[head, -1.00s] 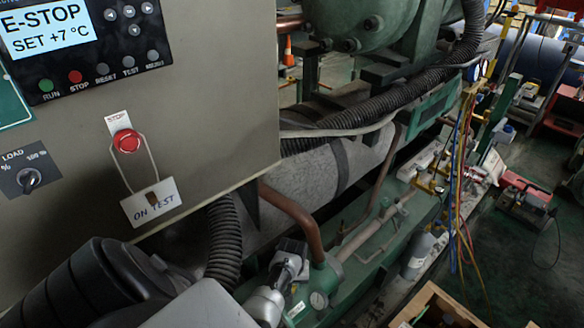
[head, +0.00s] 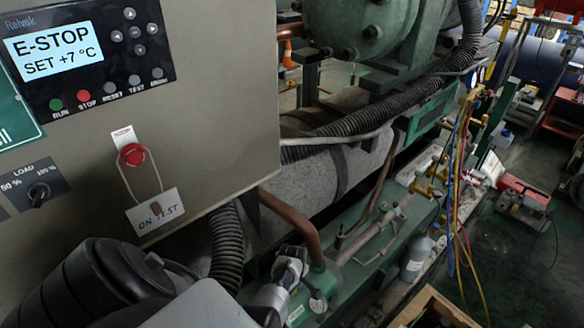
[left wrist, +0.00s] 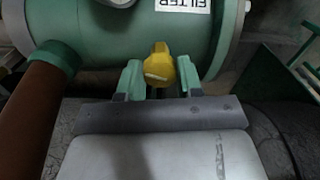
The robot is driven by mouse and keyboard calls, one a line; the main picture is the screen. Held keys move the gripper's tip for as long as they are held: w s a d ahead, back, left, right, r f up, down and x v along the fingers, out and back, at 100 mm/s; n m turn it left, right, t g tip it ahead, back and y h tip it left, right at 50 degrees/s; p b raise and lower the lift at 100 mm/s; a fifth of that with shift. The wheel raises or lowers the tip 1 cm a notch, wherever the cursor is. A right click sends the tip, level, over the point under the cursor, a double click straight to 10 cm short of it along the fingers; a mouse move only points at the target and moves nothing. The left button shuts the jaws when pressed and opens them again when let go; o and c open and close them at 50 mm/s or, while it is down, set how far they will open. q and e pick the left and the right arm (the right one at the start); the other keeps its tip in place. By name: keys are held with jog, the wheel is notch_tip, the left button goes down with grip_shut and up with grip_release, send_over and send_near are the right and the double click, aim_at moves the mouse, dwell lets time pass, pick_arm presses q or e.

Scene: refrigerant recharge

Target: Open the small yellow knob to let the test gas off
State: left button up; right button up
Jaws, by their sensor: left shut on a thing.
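The small yellow knob (left wrist: 159,66) sits against the green cylinder marked FILTER (left wrist: 120,45) in the left wrist view. My left gripper (left wrist: 159,78) has a green finger on each side of the knob and is shut on it. In the head view my left gripper (head: 294,264) is at the near end of the green filter body, below a copper pipe. The knob cannot be made out there. My right gripper is in neither view.
The grey control panel (head: 215,90) reads E-STOP and carries a red stop button (head: 132,155) with an ON TEST tag (head: 156,211). A copper pipe (head: 292,217) and a black ribbed hose (head: 226,245) run close to my gripper.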

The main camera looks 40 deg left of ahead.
pick_arm(q)
jog(key=shift+n, duration=0.6)
jog(key=o, duration=0.9)
jog(key=shift+r, duration=0.1)
notch_tip(320, 180, up, 11)
jog(key=p, duration=0.2)
jog(key=shift+f+p, duration=0.2)
jog(key=shift+p, duration=0.15)
